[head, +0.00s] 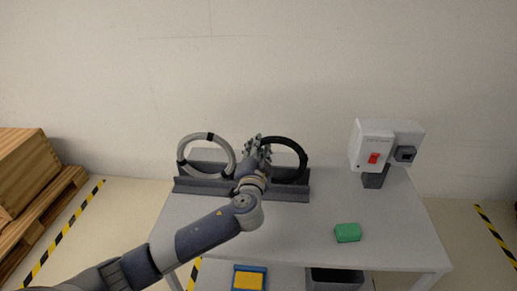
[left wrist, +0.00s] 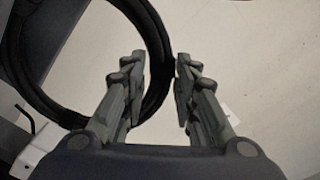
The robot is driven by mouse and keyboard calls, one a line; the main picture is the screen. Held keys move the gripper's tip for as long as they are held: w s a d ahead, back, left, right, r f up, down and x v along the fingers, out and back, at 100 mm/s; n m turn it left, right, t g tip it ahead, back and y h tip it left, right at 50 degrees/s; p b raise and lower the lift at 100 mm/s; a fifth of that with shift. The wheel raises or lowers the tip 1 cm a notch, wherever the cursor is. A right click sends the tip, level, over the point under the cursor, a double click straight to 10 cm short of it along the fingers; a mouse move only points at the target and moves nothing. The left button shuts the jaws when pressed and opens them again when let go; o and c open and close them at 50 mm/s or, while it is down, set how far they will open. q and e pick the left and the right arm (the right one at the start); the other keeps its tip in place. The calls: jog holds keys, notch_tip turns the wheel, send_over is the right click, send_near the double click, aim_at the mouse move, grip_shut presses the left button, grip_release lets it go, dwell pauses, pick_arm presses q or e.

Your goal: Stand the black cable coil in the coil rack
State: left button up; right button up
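The black cable coil (head: 304,157) is upright at the right part of the grey coil rack (head: 293,193), its lower edge behind the rack's front wall. Whether it rests on the rack's bottom cannot be told. My left gripper (head: 258,146) is at the coil's left side. In the left wrist view the coil (left wrist: 158,45) passes between the fingertips of this gripper (left wrist: 160,62), one finger inside the ring and one outside. My right gripper is not in view.
A pale coil with dark bands (head: 181,152) stands in the rack's left part. A green block (head: 347,233) lies on the table (head: 290,235) at the front right. A white box with a red switch (head: 371,145) stands at the back right. The table's front middle is clear.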

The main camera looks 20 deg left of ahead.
pick_arm(q)
jog(key=shift+o, duration=0.6)
jog(key=shift+f, duration=0.1)
jog(key=shift+s, duration=0.15)
jog(key=v, duration=1.1)
jog(key=shift+s+d, duration=0.2)
jog(key=shift+s, duration=0.15)
